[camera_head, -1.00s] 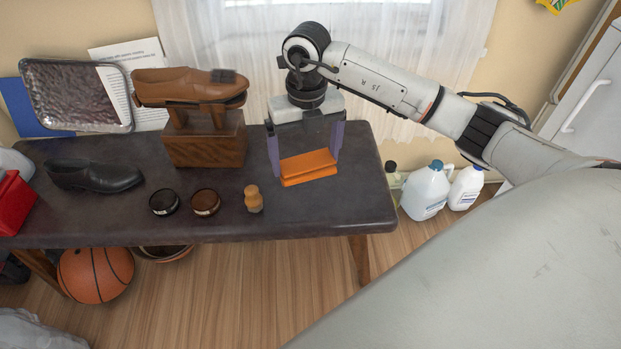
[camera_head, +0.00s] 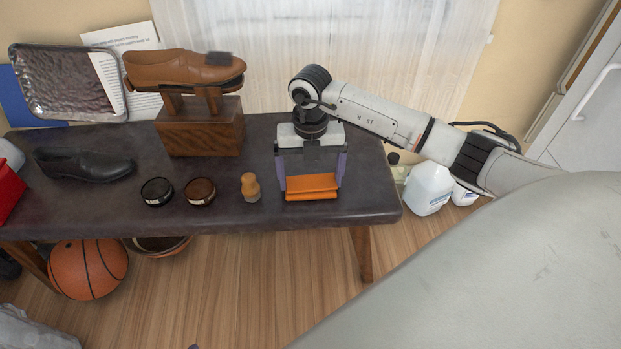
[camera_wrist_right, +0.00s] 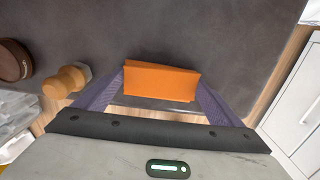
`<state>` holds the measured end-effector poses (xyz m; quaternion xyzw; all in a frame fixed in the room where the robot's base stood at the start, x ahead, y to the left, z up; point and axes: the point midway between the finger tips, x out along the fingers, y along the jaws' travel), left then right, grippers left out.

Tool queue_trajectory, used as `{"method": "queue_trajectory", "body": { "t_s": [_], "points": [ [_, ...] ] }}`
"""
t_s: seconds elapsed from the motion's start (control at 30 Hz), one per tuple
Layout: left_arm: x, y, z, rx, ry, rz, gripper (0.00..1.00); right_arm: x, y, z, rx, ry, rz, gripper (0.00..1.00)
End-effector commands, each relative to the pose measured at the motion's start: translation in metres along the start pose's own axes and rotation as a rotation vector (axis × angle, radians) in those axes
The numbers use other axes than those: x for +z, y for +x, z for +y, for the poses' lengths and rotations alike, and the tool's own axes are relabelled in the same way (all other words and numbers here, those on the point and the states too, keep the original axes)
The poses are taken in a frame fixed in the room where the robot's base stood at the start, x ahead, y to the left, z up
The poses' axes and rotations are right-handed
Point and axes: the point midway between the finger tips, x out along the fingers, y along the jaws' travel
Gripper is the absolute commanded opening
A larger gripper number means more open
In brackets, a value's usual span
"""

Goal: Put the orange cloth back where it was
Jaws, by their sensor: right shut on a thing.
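The folded orange cloth (camera_head: 311,187) is at the right end of the dark bench top (camera_head: 225,215), close to its front edge. My right gripper (camera_head: 312,183) points down with its two purple fingers on either side of the cloth, shut on it. In the right wrist view the cloth (camera_wrist_right: 162,82) spans the gap between the fingertips (camera_wrist_right: 162,85). I cannot tell whether its underside touches the bench. My left gripper is not in view.
Left of the cloth are a small wooden-handled brush (camera_head: 250,187), two round tins (camera_head: 200,191) and a black shoe (camera_head: 84,165). A brown shoe (camera_head: 185,68) sits on a wooden stand (camera_head: 200,133) behind. White jugs (camera_head: 428,187) stand beyond the bench's right end.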

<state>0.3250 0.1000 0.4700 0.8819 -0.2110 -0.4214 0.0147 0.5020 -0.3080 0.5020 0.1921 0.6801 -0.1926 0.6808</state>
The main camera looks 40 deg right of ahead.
Motion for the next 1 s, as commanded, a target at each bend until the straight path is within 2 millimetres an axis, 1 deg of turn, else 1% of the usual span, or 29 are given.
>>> {"method": "queue_trajectory", "body": {
  "t_s": [0.17, 0.3, 0.33, 0.37, 0.57, 0.67, 0.77, 0.83, 0.87, 0.93, 1.0],
  "points": [
    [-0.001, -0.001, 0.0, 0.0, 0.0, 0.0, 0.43, 0.001, -0.002, 0.0, 0.001, 0.0, -0.001, 0.72],
    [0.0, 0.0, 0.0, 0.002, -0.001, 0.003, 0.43, 0.0, 0.002, 0.0, 0.0, 0.0, -0.001, 0.72],
    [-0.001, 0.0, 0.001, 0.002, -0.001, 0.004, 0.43, 0.0, 0.001, 0.0, 0.0, 0.0, -0.001, 0.95],
    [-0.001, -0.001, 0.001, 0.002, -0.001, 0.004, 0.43, 0.0, 0.001, 0.0, 0.0, 0.0, -0.001, 1.0],
    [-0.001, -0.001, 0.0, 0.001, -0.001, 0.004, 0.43, 0.0, 0.001, 0.0, 0.0, 0.0, -0.001, 1.0],
    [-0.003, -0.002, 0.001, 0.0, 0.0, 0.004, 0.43, 0.001, -0.004, 0.0, 0.001, 0.0, -0.001, 1.0],
    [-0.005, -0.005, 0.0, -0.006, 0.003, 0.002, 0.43, 0.001, -0.017, 0.0, 0.001, -0.001, -0.003, 1.0],
    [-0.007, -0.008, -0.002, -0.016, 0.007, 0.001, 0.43, 0.001, -0.031, 0.001, 0.002, -0.001, -0.004, 1.0],
    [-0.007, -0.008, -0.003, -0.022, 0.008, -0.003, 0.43, 0.001, -0.037, 0.001, 0.003, -0.001, -0.004, 1.0],
    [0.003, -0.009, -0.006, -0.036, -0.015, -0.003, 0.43, 0.001, -0.053, 0.0, 0.001, 0.0, -0.004, 1.0],
    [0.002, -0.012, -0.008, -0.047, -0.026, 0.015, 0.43, 0.001, -0.069, 0.0, 0.001, -0.001, -0.004, 1.0]
  ]
}}
